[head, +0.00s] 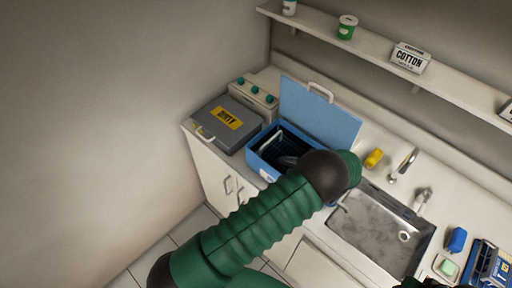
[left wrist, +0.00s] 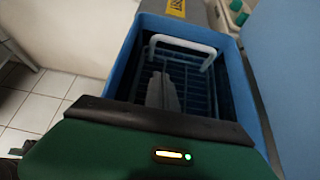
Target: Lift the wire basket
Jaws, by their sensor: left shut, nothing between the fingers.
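The wire basket (left wrist: 196,78) sits inside an open blue box (left wrist: 236,85). It is a dark wire grid with a pale arched handle (left wrist: 183,40). In the head view the basket (head: 290,139) shows partly in the box (head: 263,159), with my left arm covering the near right part. My left gripper (head: 287,160) is shut and empty, over the box opening. In the left wrist view its grey fingers (left wrist: 162,92) point into the box, on the near side of the handle and apart from it. A dark piece, likely my right gripper (head: 432,284), is cut off at the bottom edge.
The box's blue lid (head: 320,110) stands open behind it. A grey case marked DIRTY (head: 226,123) is on the left, with a unit with green knobs (head: 254,98) behind. A sink (head: 380,230) and yellow object (head: 374,158) are right. A shelf (head: 370,50) runs above.

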